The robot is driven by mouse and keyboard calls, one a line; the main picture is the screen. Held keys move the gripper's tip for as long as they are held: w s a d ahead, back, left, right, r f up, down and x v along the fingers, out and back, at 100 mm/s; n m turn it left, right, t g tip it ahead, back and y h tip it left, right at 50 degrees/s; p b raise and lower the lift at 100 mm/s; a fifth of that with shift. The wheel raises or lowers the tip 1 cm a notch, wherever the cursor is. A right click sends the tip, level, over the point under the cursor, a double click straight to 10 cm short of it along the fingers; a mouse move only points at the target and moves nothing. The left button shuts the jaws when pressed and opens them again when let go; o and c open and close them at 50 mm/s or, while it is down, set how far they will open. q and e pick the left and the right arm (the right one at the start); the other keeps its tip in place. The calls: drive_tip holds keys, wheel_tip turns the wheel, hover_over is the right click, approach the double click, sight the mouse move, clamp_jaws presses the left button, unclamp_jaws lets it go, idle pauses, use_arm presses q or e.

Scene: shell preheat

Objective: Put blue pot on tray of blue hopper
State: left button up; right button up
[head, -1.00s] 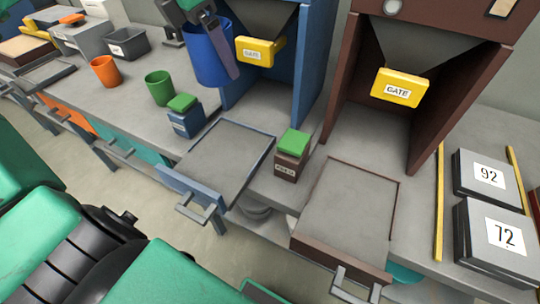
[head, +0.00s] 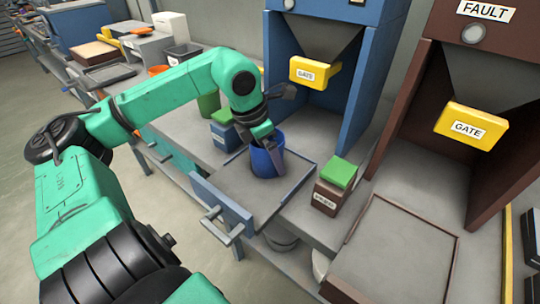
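The blue pot (head: 264,165) is upright over the far part of the blue hopper's pulled-out tray (head: 237,197). Its base looks to be on the tray or very close above it; I cannot tell which. My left gripper (head: 272,147) points down at the pot's rim, with a grey finger against its near right side. It looks shut on the pot wall; the other finger is mostly hidden. The blue hopper (head: 385,65) stands behind the tray, with a yellow gate (head: 314,72). My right gripper is out of view.
A blue box with a green top (head: 224,136) stands left of the tray, and a brown one (head: 333,188) stands right of it. A green pot (head: 208,104) is behind my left arm. The brown hopper's tray (head: 395,262) is at right.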

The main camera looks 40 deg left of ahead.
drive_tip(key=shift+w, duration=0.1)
use_arm(q)
drive_tip(key=o, duration=1.1)
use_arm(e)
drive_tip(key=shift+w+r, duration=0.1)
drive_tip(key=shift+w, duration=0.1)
use_arm(q)
drive_tip(key=shift+r, duration=0.2)
drive_tip(key=v, duration=1.2)
drive_tip(key=shift+f, duration=0.1)
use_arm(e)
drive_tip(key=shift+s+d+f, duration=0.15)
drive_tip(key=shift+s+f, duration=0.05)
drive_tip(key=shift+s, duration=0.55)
